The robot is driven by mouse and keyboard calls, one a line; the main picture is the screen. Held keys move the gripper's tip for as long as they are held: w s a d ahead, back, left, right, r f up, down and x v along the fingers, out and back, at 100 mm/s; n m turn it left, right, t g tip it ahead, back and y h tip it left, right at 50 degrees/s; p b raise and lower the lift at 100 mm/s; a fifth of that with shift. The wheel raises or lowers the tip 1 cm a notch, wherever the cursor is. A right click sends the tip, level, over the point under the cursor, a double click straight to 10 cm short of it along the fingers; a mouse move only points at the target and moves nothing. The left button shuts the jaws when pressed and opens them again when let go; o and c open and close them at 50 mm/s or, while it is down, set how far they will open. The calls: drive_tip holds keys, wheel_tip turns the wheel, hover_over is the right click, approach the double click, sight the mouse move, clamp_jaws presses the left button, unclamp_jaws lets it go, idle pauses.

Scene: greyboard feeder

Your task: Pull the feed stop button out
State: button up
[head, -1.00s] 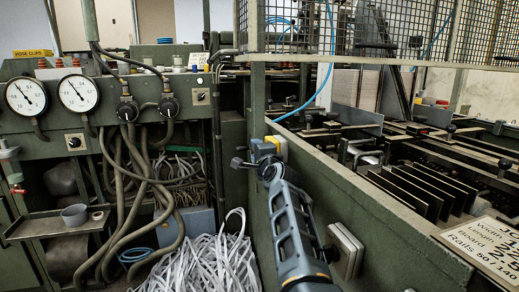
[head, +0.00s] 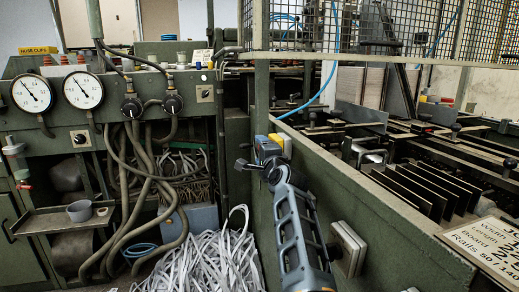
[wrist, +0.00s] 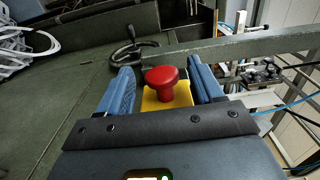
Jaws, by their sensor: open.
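The feed stop button is a red mushroom head (wrist: 162,77) on a yellow box (wrist: 153,104) in the wrist view. My gripper (wrist: 161,73) is open, with one blue finger pad on each side of the button. A gap shows between the button and each pad, so neither visibly touches it. In the head view my gripper (head: 274,148) is beside the green side wall, with a bit of yellow between its blue fingers. The red head cannot be made out there.
A black handwheel (wrist: 132,50) is close beyond the fingers in the wrist view. The green side wall (head: 340,195) runs along the right. White strips (head: 215,262) heap on the floor at left, below hoses and gauges (head: 83,90).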

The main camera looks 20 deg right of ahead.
drive_tip(key=s, duration=0.5)
drive_tip(key=shift+s+p, duration=0.35)
drive_tip(key=shift+p, duration=0.05)
